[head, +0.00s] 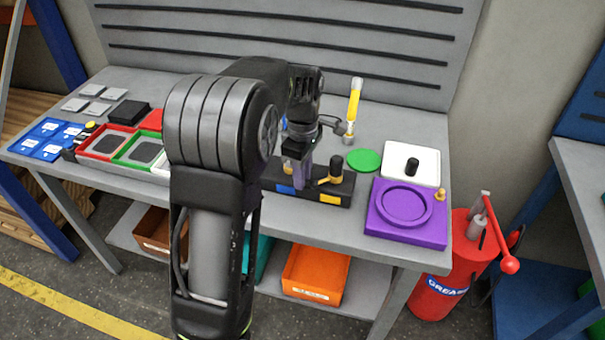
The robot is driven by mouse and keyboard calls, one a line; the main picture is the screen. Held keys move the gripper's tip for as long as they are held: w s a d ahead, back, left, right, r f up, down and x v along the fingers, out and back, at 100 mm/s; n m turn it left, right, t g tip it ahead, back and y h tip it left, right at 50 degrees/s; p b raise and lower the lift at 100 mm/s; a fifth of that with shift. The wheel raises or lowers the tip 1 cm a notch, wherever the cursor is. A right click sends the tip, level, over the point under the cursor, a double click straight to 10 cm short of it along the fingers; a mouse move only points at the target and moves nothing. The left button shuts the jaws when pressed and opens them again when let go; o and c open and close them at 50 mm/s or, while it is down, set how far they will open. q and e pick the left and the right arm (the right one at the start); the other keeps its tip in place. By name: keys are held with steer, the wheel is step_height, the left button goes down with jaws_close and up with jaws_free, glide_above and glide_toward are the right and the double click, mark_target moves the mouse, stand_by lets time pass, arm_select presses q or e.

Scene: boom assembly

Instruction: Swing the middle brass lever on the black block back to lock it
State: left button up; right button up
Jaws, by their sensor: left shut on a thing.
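The black block (345,188) sits near the front of the workbench, with a blue and a yellow label on its front face. My left gripper (301,180) points down at the middle of the block, shut on what appears to be the middle brass lever, which its fingers mostly hide. To its right, another brass lever (325,181) lies low beside a black-topped brass post (336,167). A bit of brass also shows left of the fingers. My left arm covers the block's left end. The right gripper is out of view.
A purple fixture (408,236) with a round recess, a white plate (412,151) and a green disc (364,160) lie right of the block. A yellow-and-white upright tool (353,100) stands behind. Red and green trays (102,142) lie left. A slatted wall closes the back.

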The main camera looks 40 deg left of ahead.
arm_select(q)
jaws_close()
steer(key=shift+a, duration=0.1)
stand_by(1.1)
